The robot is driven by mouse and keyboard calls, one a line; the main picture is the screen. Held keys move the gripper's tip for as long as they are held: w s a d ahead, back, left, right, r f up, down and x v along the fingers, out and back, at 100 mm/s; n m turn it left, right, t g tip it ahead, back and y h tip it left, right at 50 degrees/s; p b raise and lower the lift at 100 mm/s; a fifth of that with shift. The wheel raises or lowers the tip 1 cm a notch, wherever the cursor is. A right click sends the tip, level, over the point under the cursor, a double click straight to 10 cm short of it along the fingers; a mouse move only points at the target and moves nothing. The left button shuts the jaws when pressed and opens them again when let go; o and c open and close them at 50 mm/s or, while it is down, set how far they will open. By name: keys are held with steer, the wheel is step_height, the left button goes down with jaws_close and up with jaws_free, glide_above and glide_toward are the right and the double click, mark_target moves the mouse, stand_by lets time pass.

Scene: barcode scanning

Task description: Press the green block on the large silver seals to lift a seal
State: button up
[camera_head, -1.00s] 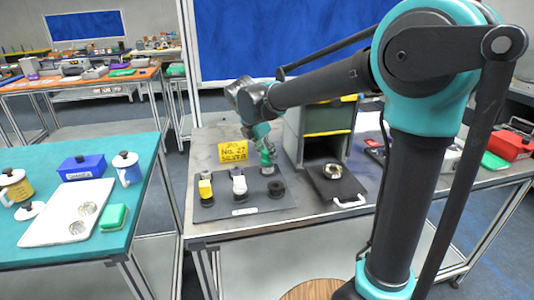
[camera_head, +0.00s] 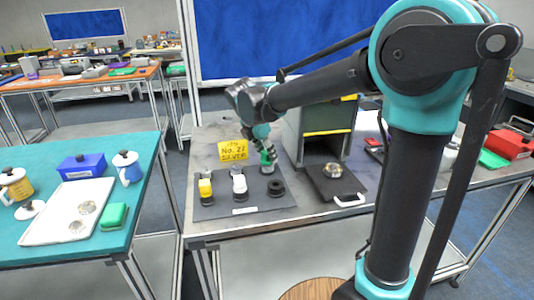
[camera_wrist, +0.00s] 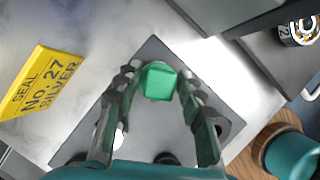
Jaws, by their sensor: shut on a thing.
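The green block (camera_wrist: 158,80) sits between the fingertips of my gripper (camera_wrist: 157,84) in the wrist view, and the gripper is shut on it. In the head view the green block (camera_head: 267,158) is at the back right of the dark mat (camera_head: 215,211), with my gripper (camera_head: 265,150) coming down on it from above. Whether it is clear of its place on the mat I cannot tell. A silver seal (camera_head: 333,170) lies on a dark board with a white handle, right of the mat. Two more silver seals (camera_head: 86,208) (camera_head: 77,226) lie on a white tray at left.
A yellow-topped piece (camera_head: 205,187), a white-topped piece (camera_head: 239,184) and a black ring (camera_head: 276,188) stand on the mat. A yellow sign (camera_head: 233,150) reads No. 27 silver. A grey open-fronted box (camera_head: 326,140) stands right of the gripper.

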steer(key=shift+s+f, duration=0.1)
steer(key=shift+f, duration=0.3)
stand_by(1.5)
steer(key=shift+r, duration=3.55)
